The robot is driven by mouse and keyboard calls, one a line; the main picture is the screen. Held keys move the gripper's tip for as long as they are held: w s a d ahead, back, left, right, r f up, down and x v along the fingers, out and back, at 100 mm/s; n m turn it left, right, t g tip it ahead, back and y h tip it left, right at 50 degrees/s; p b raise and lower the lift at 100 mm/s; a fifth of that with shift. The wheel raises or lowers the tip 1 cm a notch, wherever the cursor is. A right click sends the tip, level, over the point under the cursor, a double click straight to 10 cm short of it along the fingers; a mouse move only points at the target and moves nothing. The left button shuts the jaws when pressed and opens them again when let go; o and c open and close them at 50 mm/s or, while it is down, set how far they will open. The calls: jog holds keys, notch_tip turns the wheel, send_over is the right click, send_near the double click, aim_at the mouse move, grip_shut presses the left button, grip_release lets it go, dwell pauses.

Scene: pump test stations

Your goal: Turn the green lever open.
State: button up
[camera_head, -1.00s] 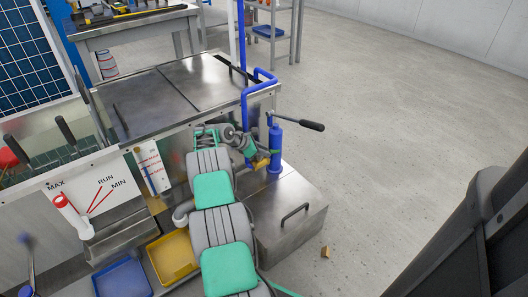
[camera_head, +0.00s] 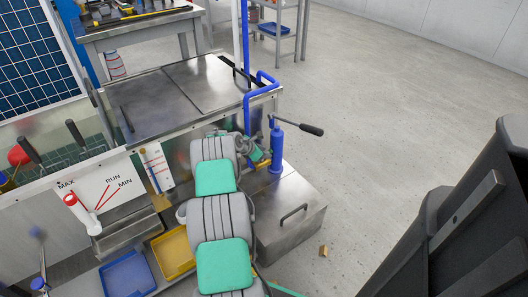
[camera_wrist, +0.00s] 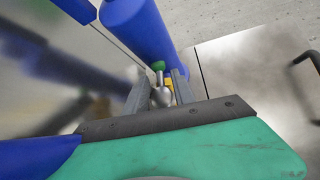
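A small green ball knob (camera_wrist: 158,66) shows in the wrist view, just beyond my fingertips, beside a large blue cylinder. A silver rounded piece (camera_wrist: 161,97) lies between the fingers below the knob, with a bit of yellow behind it. Whether it belongs to the green lever I cannot tell. My gripper (camera_wrist: 160,78) has its fingers apart, with a visible gap beside the silver piece. In the head view my gripper (camera_head: 262,163) is by the blue hand pump (camera_head: 276,148) at the bench corner. The lever cannot be made out there.
Blue pipes (camera_head: 262,80) rise beside the pump, and its black-gripped handle (camera_head: 310,129) sticks out right. A metal box (camera_head: 290,215) with a handle stands below. Yellow (camera_head: 174,255) and blue (camera_head: 127,275) trays lie at left. The floor (camera_head: 400,120) at right is clear.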

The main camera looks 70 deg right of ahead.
jog(key=shift+o, duration=1.1)
jog(key=shift+w+a+f, duration=0.1)
jog(key=shift+a+f, duration=0.05)
jog(key=shift+f, duration=0.1)
jog(key=shift+r, duration=0.35)
jog(key=p+v, duration=0.3)
jog(key=v, duration=0.4)
jog(key=shift+a, duration=0.15)
